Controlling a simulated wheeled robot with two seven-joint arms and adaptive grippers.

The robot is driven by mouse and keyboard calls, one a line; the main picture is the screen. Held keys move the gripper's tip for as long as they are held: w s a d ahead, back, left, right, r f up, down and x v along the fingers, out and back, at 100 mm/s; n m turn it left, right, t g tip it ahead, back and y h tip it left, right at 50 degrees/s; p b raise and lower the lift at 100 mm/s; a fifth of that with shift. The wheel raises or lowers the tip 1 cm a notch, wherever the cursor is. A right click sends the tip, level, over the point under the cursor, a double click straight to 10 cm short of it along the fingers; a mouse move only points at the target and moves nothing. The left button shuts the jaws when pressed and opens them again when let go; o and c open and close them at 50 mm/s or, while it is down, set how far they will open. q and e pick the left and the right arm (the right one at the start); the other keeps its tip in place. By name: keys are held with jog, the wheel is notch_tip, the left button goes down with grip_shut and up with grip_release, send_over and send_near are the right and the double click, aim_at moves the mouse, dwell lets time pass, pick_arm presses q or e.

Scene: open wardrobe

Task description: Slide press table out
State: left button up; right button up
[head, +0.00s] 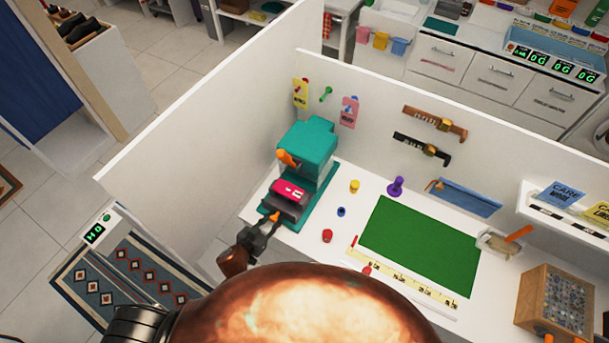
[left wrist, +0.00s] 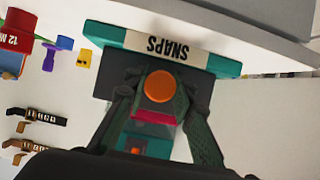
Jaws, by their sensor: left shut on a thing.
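The teal snap press (head: 308,143) stands on the white counter beside the left wall, with an orange handle (head: 287,158) on its side. Its dark grey press table (head: 283,207) sits low at the front with a pink piece (head: 289,190) on it. My left gripper (head: 268,223) is at the front of this table, shut on its orange knob (head: 275,217). In the left wrist view the round knob (left wrist: 160,86) shows between the two fingers (left wrist: 160,105), near the base's "SNAPS" label (left wrist: 157,46). The fingers hide part of the table. My right gripper is not in view.
A green mat (head: 420,245), a purple stamp-like piece (head: 396,187) and small red, yellow and blue pieces lie right of the press. The low white partition (head: 205,150) stands to the left. Open floor lies beyond it.

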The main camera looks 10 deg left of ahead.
pick_arm(q)
jog(key=shift+s+a+r, duration=0.25)
jog(key=shift+s, duration=0.2)
jog(key=o, duration=0.5)
jog(key=shift+s, duration=0.2)
jog(key=shift+s+f, duration=0.1)
jog(key=shift+s+a+f+p, duration=0.1)
jog(key=shift+s+a+p, duration=0.15)
jog(key=shift+s, duration=0.2)
jog(key=shift+o, duration=1)
jog(key=shift+s, duration=0.3)
jog(key=shift+s+a+p, duration=0.1)
jog(key=shift+s+p, duration=0.2)
